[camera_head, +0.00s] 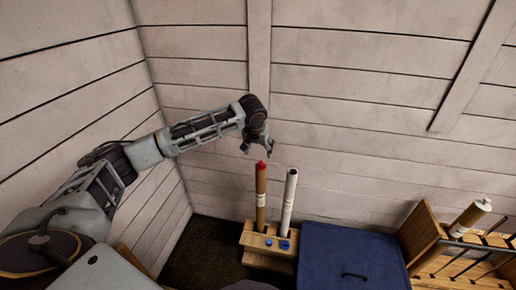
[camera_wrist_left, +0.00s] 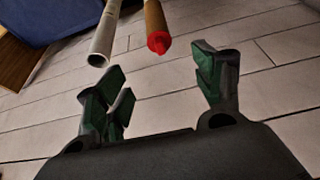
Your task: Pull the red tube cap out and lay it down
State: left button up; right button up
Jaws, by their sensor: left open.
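The red tube cap (camera_head: 261,167) sits on the top end of an upright brown tube (camera_head: 261,197), which stands in a wooden holder. In the left wrist view the red cap (camera_wrist_left: 159,43) shows ahead of the fingers, between them in the picture. My left gripper (camera_head: 257,149) is open and empty, just above the cap and apart from it. Its green-padded fingers (camera_wrist_left: 165,88) are spread wide in the wrist view. My right gripper is in neither view.
A white open tube (camera_head: 289,200) stands right beside the brown one in the wooden holder (camera_head: 252,240). A blue box (camera_head: 350,250) with a handle is to the right. A wooden rack (camera_head: 424,235) and another capped tube (camera_head: 470,217) are at far right. Plank walls stand close behind.

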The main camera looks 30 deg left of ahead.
aim_at(261, 163)
pick_arm(q)
jog(key=x, duration=1.1)
jog(key=shift+f+b, duration=0.3)
jog(key=shift+b, duration=0.05)
jog(key=shift+w+f, duration=0.25)
jog(key=shift+f, duration=0.35)
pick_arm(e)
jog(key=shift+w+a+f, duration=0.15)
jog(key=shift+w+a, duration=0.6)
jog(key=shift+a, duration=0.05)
pick_arm(q)
jog(key=shift+c, duration=0.2)
